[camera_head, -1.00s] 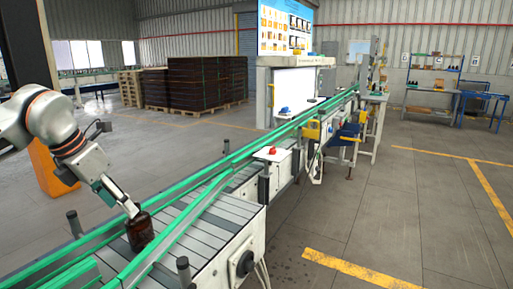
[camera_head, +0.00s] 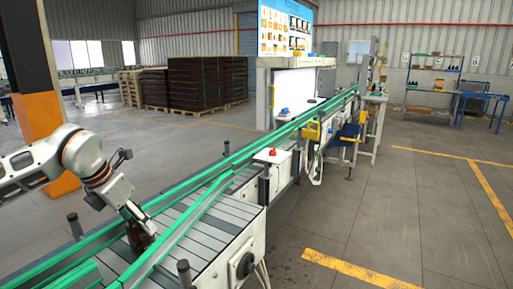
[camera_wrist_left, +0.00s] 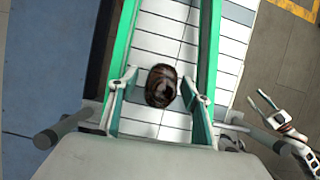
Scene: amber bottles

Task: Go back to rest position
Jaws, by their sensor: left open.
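A dark amber bottle (camera_head: 136,240) stands on the grey slatted conveyor (camera_head: 215,222) between the green rails. My left gripper (camera_head: 143,228) is low over the conveyor at the bottle and partly hides it in the head view. In the left wrist view the bottle (camera_wrist_left: 161,86) is seen from above, between the two spread fingers of my left gripper (camera_wrist_left: 158,92). Gaps show on both sides of it. A pale two-pronged shape at the right of that view looks like my right gripper (camera_wrist_left: 268,108). Its state is unclear.
Green guide rails (camera_head: 185,185) run along the conveyor beside my left gripper. Dark posts (camera_head: 184,272) stand at its sides. A small white stand with a red button (camera_head: 272,153) is farther along. The floor to the right is open, with yellow lines.

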